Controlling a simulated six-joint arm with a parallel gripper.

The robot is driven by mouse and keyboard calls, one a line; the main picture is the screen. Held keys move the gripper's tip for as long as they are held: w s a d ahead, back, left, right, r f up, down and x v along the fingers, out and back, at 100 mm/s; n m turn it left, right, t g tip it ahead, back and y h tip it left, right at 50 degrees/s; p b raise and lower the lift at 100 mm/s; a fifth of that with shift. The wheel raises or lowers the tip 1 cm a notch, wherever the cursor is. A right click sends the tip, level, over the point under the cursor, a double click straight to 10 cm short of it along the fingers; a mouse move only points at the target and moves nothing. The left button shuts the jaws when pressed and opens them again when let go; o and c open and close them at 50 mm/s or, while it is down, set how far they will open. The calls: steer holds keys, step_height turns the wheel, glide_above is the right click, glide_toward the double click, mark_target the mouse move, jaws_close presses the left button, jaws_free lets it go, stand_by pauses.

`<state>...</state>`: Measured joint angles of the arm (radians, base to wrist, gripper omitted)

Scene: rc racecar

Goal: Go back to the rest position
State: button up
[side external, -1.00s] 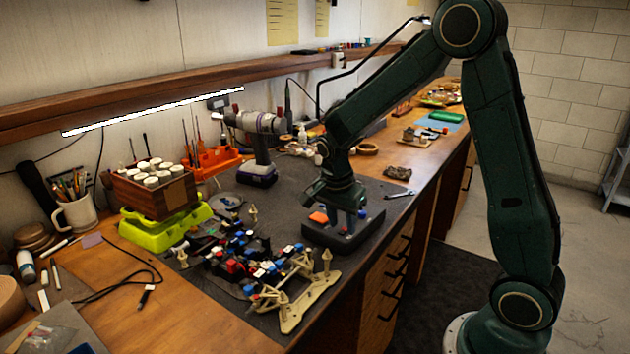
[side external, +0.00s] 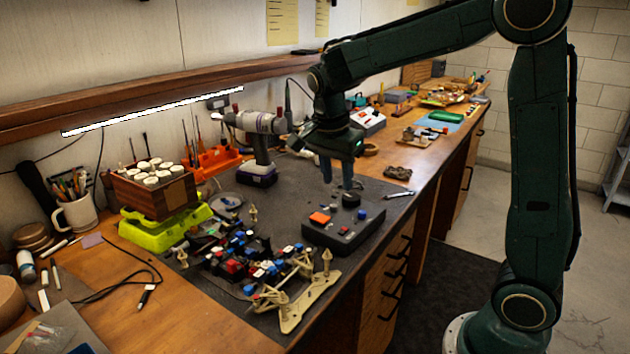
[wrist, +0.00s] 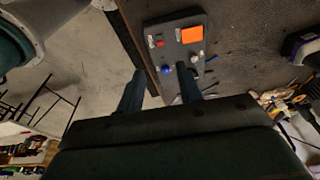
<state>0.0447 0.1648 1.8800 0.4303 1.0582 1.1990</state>
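My gripper (side external: 337,172) is raised above the far end of a dark control box on the bench. Its two fingers are apart with nothing visible between them. In the wrist view my gripper (wrist: 160,88) also shows spread, empty fingers. The control box (side external: 330,238) has an orange patch, a small red part, a blue knob and a black knob on top. In the wrist view the control box (wrist: 165,29) lies beyond the fingertips, with its orange patch, blue knob and a pale knob visible.
A racecar chassis (side external: 255,262) with several coloured parts lies left of the box. A cordless drill (side external: 258,145) stands behind it. A wooden box of white cylinders (side external: 150,188) sits on a lime green stand. A wall shelf (side external: 150,98) runs above the bench. A wrench (side external: 399,194) lies near the edge.

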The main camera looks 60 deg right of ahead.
steer(key=shift+r, duration=0.25)
steer(key=s+a+r+n+t+y, duration=0.1)
steer(key=s+a+n+t, duration=0.2)
steer(key=s+n, duration=0.6)
steer(key=s+a+r+n+t+y, duration=0.1)
steer(key=s+a+r+n+t, duration=0.1)
steer(key=s+a+n, duration=0.3)
steer(key=shift+s+a+r+n+t, duration=0.15)
steer(key=shift+s+n+t, duration=0.25)
steer(key=shift+s+n, duration=2.1)
steer(key=shift+s, duration=0.15)
